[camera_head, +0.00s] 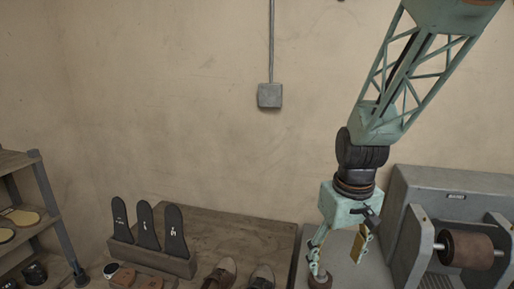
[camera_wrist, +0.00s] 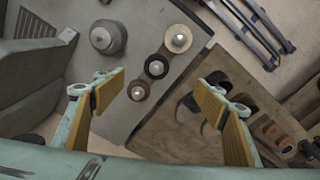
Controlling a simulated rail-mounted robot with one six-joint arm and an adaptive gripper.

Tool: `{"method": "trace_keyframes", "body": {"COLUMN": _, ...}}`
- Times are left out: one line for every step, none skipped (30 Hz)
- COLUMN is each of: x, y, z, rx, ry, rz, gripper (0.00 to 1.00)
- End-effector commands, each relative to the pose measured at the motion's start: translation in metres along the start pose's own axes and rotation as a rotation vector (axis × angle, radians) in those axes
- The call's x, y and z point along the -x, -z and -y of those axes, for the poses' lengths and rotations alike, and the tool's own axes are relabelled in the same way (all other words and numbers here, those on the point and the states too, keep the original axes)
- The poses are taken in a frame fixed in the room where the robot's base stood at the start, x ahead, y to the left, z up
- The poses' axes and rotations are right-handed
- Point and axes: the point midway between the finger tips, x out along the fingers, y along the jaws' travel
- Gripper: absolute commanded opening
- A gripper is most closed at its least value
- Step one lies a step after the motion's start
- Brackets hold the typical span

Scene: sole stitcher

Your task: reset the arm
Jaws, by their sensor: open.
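My gripper (camera_head: 338,252) hangs from my pale green arm on the right side of the head view, pointing down over the grey surface beside the wooden bench. In the wrist view my gripper (camera_wrist: 160,98) has its two yellow-padded fingers spread wide apart, with nothing held between them. Below and between the fingers, a row of round knobbed pieces (camera_wrist: 156,67) stands on the grey surface, apart from the pads. In the head view a brown round piece (camera_head: 320,281) shows just under the left finger; whether they touch is hard to tell.
A grey machine with a brown roller (camera_head: 467,249) stands close at right. The wooden bench (camera_head: 240,228) holds a rack of dark soles (camera_head: 147,227) and brown shoes (camera_head: 221,275). A shelf (camera_head: 18,160) is at far left. A grey round weight-like piece (camera_wrist: 107,37) stands nearby. Space above the bench is clear.

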Motion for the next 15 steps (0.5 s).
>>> {"method": "trace_keyframes", "body": {"x": 0.008, "y": -0.004, "z": 0.001, "rx": -0.004, "ry": -0.002, "rz": -0.007, "gripper": 0.65}}
{"method": "trace_keyframes", "body": {"x": 0.012, "y": -0.006, "z": 0.002, "rx": -0.006, "ry": -0.002, "rz": -0.01, "gripper": 0.65}}
{"method": "trace_keyframes", "body": {"x": 0.018, "y": -0.009, "z": 0.002, "rx": -0.01, "ry": -0.003, "rz": -0.014, "gripper": 0.65}}
{"method": "trace_keyframes", "body": {"x": 0.022, "y": -0.011, "z": 0.003, "rx": -0.013, "ry": -0.004, "rz": -0.017, "gripper": 0.65}}
{"method": "trace_keyframes", "body": {"x": 0.026, "y": -0.013, "z": 0.003, "rx": -0.016, "ry": -0.005, "rz": -0.02, "gripper": 0.65}}
{"method": "trace_keyframes", "body": {"x": 0.032, "y": -0.017, "z": 0.004, "rx": -0.02, "ry": -0.006, "rz": -0.024, "gripper": 0.65}}
{"method": "trace_keyframes", "body": {"x": 0.036, "y": -0.019, "z": 0.005, "rx": -0.023, "ry": -0.006, "rz": -0.027, "gripper": 0.65}}
{"method": "trace_keyframes", "body": {"x": 0.04, "y": -0.022, "z": 0.005, "rx": -0.026, "ry": -0.007, "rz": -0.029, "gripper": 0.65}}
{"method": "trace_keyframes", "body": {"x": 0.045, "y": -0.025, "z": 0.006, "rx": -0.03, "ry": -0.008, "rz": -0.034, "gripper": 0.65}}
{"method": "trace_keyframes", "body": {"x": 0.049, "y": -0.027, "z": 0.007, "rx": -0.033, "ry": -0.009, "rz": -0.037, "gripper": 0.65}}
{"method": "trace_keyframes", "body": {"x": 0.053, "y": -0.03, "z": 0.007, "rx": -0.035, "ry": -0.009, "rz": -0.04, "gripper": 0.65}}
{"method": "trace_keyframes", "body": {"x": 0.058, "y": -0.033, "z": 0.008, "rx": -0.039, "ry": -0.01, "rz": -0.045, "gripper": 0.65}}
{"method": "trace_keyframes", "body": {"x": 0.062, "y": -0.036, "z": 0.009, "rx": -0.042, "ry": -0.011, "rz": -0.047, "gripper": 0.65}}
{"method": "trace_keyframes", "body": {"x": 0.065, "y": -0.039, "z": 0.009, "rx": -0.045, "ry": -0.011, "rz": -0.049, "gripper": 0.65}}
{"method": "trace_keyframes", "body": {"x": 0.07, "y": -0.042, "z": 0.01, "rx": -0.049, "ry": -0.012, "rz": -0.054, "gripper": 0.65}}
